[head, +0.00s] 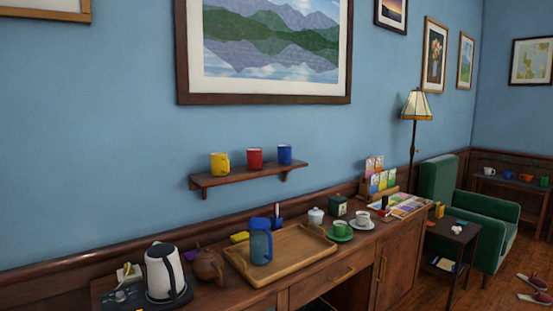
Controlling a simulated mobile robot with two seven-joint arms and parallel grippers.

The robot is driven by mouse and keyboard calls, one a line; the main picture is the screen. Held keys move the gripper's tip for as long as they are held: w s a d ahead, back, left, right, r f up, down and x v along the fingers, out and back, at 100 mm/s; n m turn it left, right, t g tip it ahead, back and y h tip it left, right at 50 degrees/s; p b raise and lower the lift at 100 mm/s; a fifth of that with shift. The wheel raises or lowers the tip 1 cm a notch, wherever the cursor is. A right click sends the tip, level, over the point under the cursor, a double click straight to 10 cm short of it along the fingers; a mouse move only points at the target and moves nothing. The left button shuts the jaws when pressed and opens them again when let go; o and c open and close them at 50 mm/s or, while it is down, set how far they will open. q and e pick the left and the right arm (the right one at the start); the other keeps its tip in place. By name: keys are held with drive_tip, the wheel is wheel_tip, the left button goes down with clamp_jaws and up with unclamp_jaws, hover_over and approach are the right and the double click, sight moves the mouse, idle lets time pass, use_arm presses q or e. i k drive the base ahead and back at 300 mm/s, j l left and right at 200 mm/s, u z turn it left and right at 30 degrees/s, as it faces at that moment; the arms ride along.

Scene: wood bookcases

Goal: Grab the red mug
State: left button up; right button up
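The red mug (255,158) stands upright on a small brown wall shelf (237,178). It is between a yellow mug (220,164) on the left and a blue mug (285,154) on the right, with small gaps between them. Neither of my grippers shows in the head view.
Below the shelf, a long wooden sideboard (288,289) holds a white kettle (163,271), a brown teapot (208,266), a wooden tray (303,261) with a blue pitcher (260,243), and cups (339,229). A green armchair (483,231) and floor lamp (415,106) stand to the right.

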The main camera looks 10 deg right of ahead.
sight(254, 156)
drive_tip(key=i+l+z, duration=0.15)
drive_tip(key=i+l, duration=0.45)
drive_tip(key=i+l+z, duration=0.2)
drive_tip(key=i+l, duration=0.4)
drive_tip(key=i+j, duration=0.05)
drive_tip(key=i, duration=0.05)
